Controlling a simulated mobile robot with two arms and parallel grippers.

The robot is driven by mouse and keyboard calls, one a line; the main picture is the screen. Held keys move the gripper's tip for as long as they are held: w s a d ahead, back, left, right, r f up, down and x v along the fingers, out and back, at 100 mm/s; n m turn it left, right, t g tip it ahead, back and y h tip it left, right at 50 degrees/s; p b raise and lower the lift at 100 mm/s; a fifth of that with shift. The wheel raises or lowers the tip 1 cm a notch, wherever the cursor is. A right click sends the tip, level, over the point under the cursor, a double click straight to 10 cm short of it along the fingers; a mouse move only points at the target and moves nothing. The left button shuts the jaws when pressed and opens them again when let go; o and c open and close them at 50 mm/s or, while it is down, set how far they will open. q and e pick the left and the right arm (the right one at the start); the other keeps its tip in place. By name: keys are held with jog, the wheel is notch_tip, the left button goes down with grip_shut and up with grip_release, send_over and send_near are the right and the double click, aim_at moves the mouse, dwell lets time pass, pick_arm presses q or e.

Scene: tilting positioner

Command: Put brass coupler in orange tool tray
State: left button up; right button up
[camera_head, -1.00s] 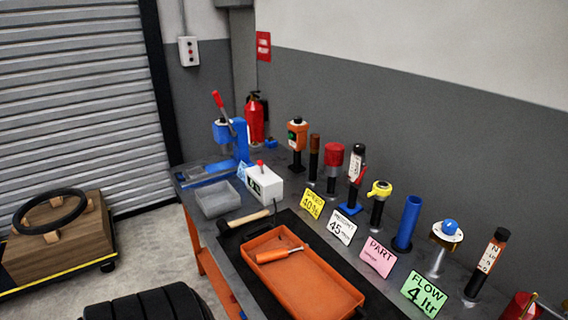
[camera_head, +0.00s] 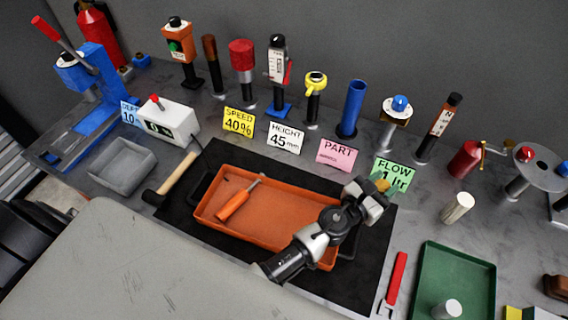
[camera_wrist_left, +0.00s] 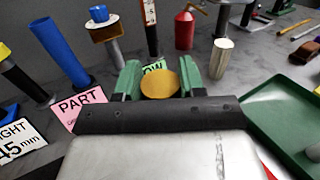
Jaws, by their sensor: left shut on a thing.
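The brass coupler (camera_wrist_left: 160,84) shows in the left wrist view as a round golden face between the two green fingers of my left gripper (camera_wrist_left: 158,82). In the head view a small bit of the coupler (camera_head: 383,185) shows at the fingertips. My left gripper (camera_head: 374,193) is shut on it, above the tray's right end and in front of the green FLOW card. The orange tool tray (camera_head: 285,208) lies on a black mat, with an orange-handled screwdriver (camera_head: 236,202) inside at the left. My arm hides part of the tray's right end. My right gripper is not in view.
A hammer (camera_head: 178,178) and a grey bin (camera_head: 122,164) lie left of the tray. Cards and several upright tools, including a blue tube (camera_head: 353,108), line the back. A green tray (camera_head: 452,277) and a pale cylinder (camera_head: 458,207) are at the right.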

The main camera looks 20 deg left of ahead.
pick_arm(q)
jog(key=shift+f, duration=0.15)
jog(key=s+a+f+b, duration=0.1)
jog(key=a+f+b, duration=0.2)
jog(key=s+a+f+b, duration=0.1)
jog(key=a+f+b, duration=0.3)
jog(key=s+a+f+b, duration=0.1)
jog(key=a+f+b, duration=0.2)
jog(key=shift+s+a+f+b, duration=0.15)
jog(key=shift+s+a+b, duration=0.1)
jog(key=shift+a+b, duration=0.15)
jog(key=shift+f, duration=0.3)
jog(key=shift+r, duration=0.15)
jog(key=shift+f+b, duration=0.3)
jog(key=shift+b, duration=0.1)
jog(key=o, duration=1)
jog(key=shift+r, duration=0.1)
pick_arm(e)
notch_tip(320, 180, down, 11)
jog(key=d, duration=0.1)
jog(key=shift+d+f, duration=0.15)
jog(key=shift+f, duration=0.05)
